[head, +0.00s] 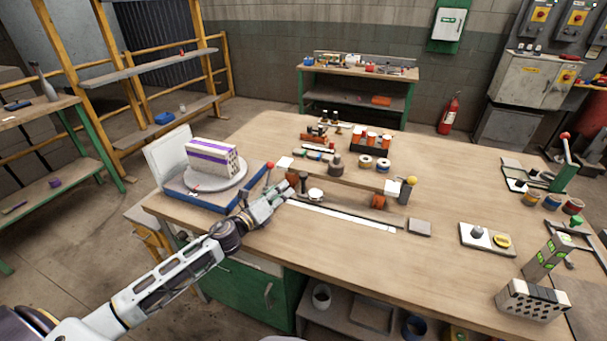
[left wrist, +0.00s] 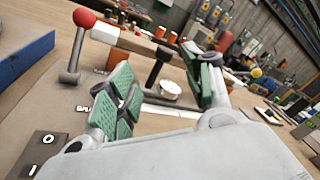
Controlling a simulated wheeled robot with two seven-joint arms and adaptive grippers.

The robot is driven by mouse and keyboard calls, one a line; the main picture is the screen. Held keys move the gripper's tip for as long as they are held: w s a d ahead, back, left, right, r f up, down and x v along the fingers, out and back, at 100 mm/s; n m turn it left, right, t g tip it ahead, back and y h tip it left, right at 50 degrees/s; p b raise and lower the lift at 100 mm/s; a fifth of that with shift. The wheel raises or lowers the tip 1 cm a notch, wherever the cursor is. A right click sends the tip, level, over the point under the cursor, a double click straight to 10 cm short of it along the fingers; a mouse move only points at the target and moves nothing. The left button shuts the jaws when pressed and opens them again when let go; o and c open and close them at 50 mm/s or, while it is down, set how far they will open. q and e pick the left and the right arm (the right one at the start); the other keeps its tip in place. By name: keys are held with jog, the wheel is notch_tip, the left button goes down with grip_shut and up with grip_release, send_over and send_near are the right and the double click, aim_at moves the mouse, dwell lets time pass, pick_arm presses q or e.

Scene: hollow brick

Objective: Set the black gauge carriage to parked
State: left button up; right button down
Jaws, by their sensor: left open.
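The black gauge carriage shows as a dark upright handle (head: 303,184) beside a round white dial (head: 315,195), near the left end of a low rail bench. In the left wrist view the black T-shaped handle (left wrist: 158,66) stands beyond and between the fingers, with the dial (left wrist: 170,90) just to its right. My left gripper (head: 285,192) is open at the left of the handle; its green-padded fingers (left wrist: 165,84) show nothing held. Whether a finger touches the handle cannot be told. The carriage's foot is partly hidden. My right gripper is out of view.
A red-knobbed lever (head: 270,168) and a blue turntable base (head: 205,198) with a striped brick (head: 212,158) are close on the left. A yellow-knobbed post (head: 411,182) stands at the rail's right end. The front middle of the table is clear.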

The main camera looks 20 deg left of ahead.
pick_arm(q)
jog(key=shift+s+d+r+m+h+p, duration=0.1)
jog(key=shift+s+m, duration=0.15)
jog(key=shift+m, duration=1.2)
jog(key=shift+s+f+m+h+p, duration=0.1)
jog(key=shift+s+m, duration=0.15)
jog(key=shift+m, duration=1.15)
jog(key=shift+s+d+r+m+h+p, duration=0.1)
jog(key=shift+s+m, duration=0.15)
jog(key=shift+m, duration=1.2)
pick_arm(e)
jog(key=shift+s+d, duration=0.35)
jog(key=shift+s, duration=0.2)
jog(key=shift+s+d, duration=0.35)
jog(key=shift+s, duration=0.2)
pick_arm(q)
jog(key=shift+w, duration=0.25)
